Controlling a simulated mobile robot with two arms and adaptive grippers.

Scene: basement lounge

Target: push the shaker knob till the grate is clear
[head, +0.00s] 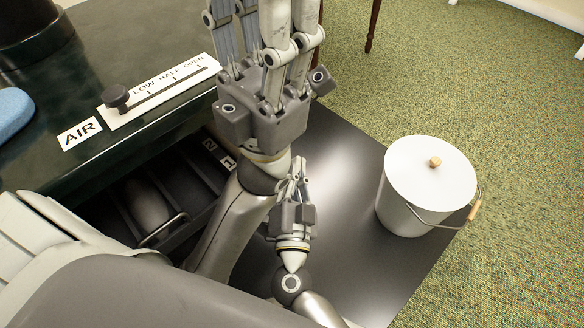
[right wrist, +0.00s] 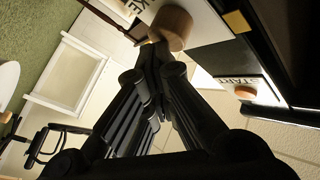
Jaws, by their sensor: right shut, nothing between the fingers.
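A round wooden knob (right wrist: 171,27) shows at the top of the right wrist view, beside a white label ending in "KE"; the rest of the label is cut off. I cannot make out the grate's surface.
The stove top (head: 100,45) carries an AIR slider (head: 117,97) marked LOW, HALF, OPEN. Below is a dark recess with a metal handle (head: 163,229). A white lidded bucket (head: 420,180) stands right. A START label (right wrist: 248,85) has a wooden button. Carpet lies beyond.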

